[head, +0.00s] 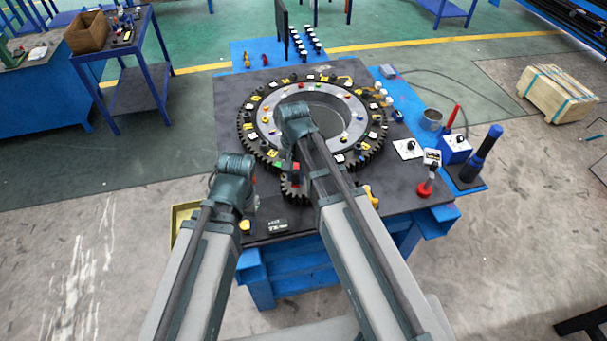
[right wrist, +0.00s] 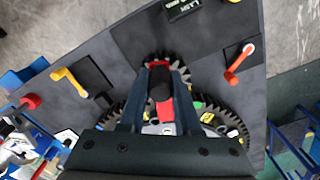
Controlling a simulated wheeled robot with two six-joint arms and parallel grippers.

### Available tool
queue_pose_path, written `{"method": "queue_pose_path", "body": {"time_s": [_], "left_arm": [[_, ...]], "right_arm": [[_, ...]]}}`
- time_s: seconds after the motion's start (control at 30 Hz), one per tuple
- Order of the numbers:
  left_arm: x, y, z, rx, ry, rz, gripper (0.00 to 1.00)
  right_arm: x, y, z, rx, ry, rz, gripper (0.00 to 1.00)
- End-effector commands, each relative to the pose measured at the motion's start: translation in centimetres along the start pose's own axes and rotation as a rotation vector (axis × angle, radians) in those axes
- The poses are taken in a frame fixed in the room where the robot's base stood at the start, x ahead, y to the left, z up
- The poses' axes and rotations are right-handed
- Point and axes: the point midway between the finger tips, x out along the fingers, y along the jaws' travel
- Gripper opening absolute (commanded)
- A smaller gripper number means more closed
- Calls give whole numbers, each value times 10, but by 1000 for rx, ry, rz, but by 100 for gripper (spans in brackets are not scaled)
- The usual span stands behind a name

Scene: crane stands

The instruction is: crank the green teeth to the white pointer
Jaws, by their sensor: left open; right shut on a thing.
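A large dark ring gear (head: 376,151) with coloured marks lies flat on the dark tabletop. A small dark gear (head: 291,189) meshes at its near edge and also shows in the right wrist view (right wrist: 180,72). My right gripper (right wrist: 162,76) is shut on a black upright crank knob (right wrist: 160,86) above the small gear, with red at its base. A green patch (right wrist: 198,105), perhaps the green teeth, lies just beside the gripper on the ring. I cannot pick out the white pointer. My left gripper (head: 249,216) is open and empty near the table's left edge.
An orange-tipped lever (right wrist: 239,64) and a yellow lever (right wrist: 70,78) stand either side of the small gear. A yellow bin (head: 184,215) is at the left edge.

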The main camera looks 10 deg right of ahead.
Motion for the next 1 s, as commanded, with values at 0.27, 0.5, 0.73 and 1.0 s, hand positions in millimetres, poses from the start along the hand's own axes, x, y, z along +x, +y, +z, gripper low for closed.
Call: {"method": "queue_pose_path", "body": {"time_s": [0.27, 0.5, 0.73, 1.0], "left_arm": [[0, 0, 0, 0, 0, 0, 50], [0, 0, 0, 0, 0, 0, 50], [0, 0, 0, 0, 0, 0, 50], [0, 0, 0, 0, 0, 0, 50]], "right_arm": [[0, -25, 2, 259, -4, -3, 0], [0, -43, -2, 486, -4, -3, 0], [0, -57, -9, 681, -3, -4, 0], [0, -68, -17, 831, -2, -4, 0]]}}
